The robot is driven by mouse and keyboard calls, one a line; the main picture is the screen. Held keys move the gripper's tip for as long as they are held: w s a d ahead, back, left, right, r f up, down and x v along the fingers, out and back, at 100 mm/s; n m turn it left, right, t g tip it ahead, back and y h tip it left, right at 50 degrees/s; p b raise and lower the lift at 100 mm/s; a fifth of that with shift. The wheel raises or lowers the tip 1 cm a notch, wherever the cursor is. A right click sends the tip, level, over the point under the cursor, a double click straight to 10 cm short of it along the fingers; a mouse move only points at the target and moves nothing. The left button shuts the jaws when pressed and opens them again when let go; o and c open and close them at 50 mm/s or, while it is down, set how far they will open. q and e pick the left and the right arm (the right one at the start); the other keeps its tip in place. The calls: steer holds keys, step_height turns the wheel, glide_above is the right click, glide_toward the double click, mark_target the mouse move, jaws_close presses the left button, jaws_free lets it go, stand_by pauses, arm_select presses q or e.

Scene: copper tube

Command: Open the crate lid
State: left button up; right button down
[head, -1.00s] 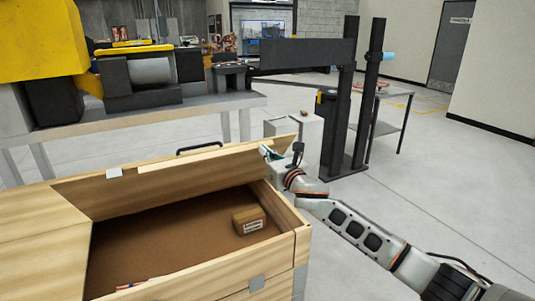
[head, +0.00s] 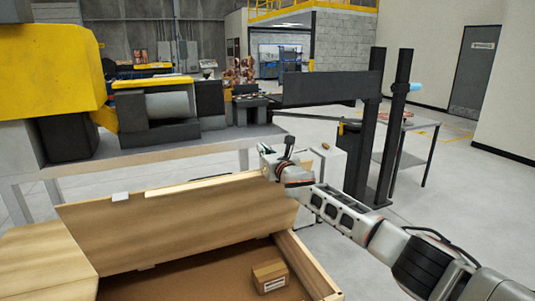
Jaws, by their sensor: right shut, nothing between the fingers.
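The wooden crate (head: 318,276) stands at the bottom of the head view, its front cut off by the lower edge. Its hinged lid (head: 175,228) stands raised and tilted up along the far side, inner face toward me. My right gripper (head: 268,160) is at the lid's upper right corner, shut with nothing between its fingers. It looks close to the lid's edge, but I cannot tell whether it touches. A small cardboard box (head: 269,276) lies inside the crate on the brown floor. My left gripper is not in view.
A grey workbench (head: 150,158) with a yellow and black machine (head: 155,105) stands behind the crate. A black post frame (head: 385,130) and a small table (head: 415,125) stand at the back right. The floor at right is clear.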

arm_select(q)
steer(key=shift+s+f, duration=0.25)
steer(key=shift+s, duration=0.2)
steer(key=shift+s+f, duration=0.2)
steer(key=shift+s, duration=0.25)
arm_select(e)
steer(key=shift+s+a+r, duration=0.15)
steer(key=shift+s+r, duration=0.2)
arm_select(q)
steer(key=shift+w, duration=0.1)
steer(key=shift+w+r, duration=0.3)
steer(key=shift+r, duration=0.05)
